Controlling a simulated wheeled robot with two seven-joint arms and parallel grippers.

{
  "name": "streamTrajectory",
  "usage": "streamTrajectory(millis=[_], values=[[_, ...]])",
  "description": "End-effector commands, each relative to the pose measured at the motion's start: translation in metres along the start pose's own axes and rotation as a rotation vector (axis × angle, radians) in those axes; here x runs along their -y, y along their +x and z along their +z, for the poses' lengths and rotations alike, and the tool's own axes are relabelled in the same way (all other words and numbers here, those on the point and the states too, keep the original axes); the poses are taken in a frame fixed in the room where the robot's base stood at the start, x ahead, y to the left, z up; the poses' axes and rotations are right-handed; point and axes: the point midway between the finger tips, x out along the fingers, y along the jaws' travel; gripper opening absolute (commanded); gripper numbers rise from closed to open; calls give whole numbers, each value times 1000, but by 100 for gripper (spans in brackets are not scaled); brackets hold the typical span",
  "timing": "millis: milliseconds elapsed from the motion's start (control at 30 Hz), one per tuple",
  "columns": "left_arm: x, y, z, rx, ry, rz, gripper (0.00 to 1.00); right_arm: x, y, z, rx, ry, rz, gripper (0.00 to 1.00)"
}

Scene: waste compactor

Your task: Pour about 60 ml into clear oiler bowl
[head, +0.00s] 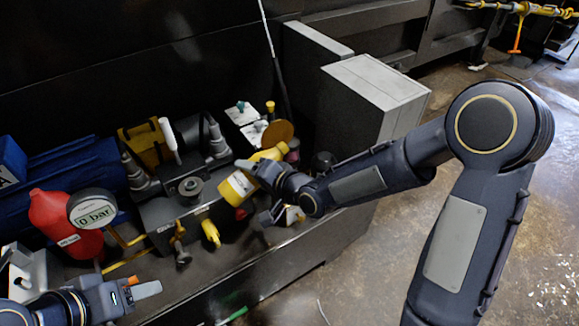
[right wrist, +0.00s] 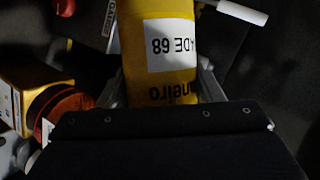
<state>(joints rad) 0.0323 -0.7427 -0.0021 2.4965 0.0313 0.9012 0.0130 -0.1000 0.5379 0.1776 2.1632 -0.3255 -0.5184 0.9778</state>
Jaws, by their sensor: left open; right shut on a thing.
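A yellow bottle (head: 237,188) with a white label is held by my right gripper (head: 256,174) over the machine, tilted in the head view. In the right wrist view the yellow bottle (right wrist: 158,75) lies between the two fingers, and its label shows "68". My right gripper is shut on it. I cannot pick out the clear oiler bowl for certain; the bottle and gripper cover part of the area. I cannot see any liquid flowing. My left gripper (head: 142,287) is open and empty at the lower left, near the bench's front edge, away from the bottle.
An orange-brown disc (head: 277,133) and several small fittings crowd the area behind the bottle. A grey cabinet (head: 375,85) stands at the right.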

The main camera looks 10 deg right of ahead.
Motion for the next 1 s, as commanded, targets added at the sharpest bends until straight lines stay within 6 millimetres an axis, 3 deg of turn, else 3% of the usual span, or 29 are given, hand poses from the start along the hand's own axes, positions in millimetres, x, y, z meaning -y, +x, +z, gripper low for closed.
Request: streamTrajectory(millis=[767, 1000], values=[[0, 0, 0, 0, 0, 0, 52, 1, 0, -1, -2, 0, -3, 25], [4, 9, 5, 0, 0, 0, 52, -4, 2, -1, -24, -75, 25, 25]])
